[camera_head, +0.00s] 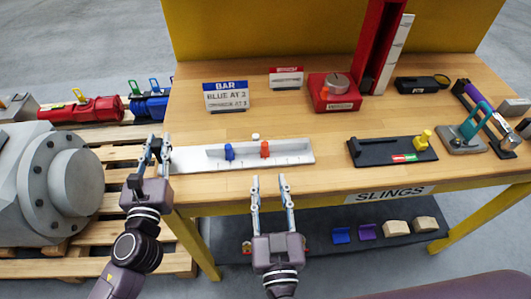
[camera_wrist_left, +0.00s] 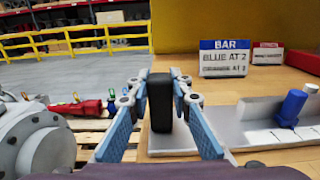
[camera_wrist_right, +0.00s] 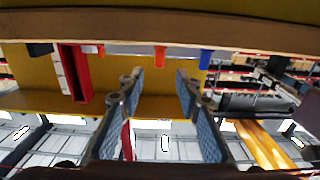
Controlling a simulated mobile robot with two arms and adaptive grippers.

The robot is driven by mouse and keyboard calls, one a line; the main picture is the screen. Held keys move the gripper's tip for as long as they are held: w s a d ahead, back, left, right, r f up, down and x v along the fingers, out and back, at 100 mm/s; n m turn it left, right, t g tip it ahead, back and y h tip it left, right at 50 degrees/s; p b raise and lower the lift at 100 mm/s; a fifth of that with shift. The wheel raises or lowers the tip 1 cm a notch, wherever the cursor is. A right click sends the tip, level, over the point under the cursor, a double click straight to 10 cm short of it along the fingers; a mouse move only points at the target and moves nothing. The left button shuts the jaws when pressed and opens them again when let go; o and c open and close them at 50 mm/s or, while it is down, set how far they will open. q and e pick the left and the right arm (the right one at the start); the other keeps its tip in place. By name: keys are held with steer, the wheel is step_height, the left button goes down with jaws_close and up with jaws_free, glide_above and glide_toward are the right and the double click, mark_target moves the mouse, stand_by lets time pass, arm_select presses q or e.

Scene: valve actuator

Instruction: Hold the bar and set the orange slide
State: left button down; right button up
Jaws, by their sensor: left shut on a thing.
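The pale bar (camera_head: 190,160) lies along the table's front left, with tick marks on its face. A blue slide (camera_head: 229,152) and an orange slide (camera_head: 265,149) sit on it, blue to the left. My left gripper (camera_head: 157,152) is at the bar's left end, shut on a black grip (camera_wrist_left: 160,102), which stands upright between its fingers in the left wrist view. My right gripper (camera_head: 270,182) is open and empty, in front of the table edge, roughly below the orange slide. The orange slide (camera_wrist_right: 160,57) shows beyond its fingers in the right wrist view.
A BAR sign (camera_head: 226,97) reads "BLUE AT 2"; its lower line is small. A white knob (camera_head: 255,137) stands behind the bar. A black tray (camera_head: 390,152) with a yellow piece lies right. A red box (camera_head: 333,92) stands behind. A lower shelf (camera_head: 310,235) holds small blocks.

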mark_target(265, 150)
steer(key=w, duration=0.9)
steer(key=shift+w, duration=0.25)
steer(key=shift+c, duration=0.4)
jaws_close()
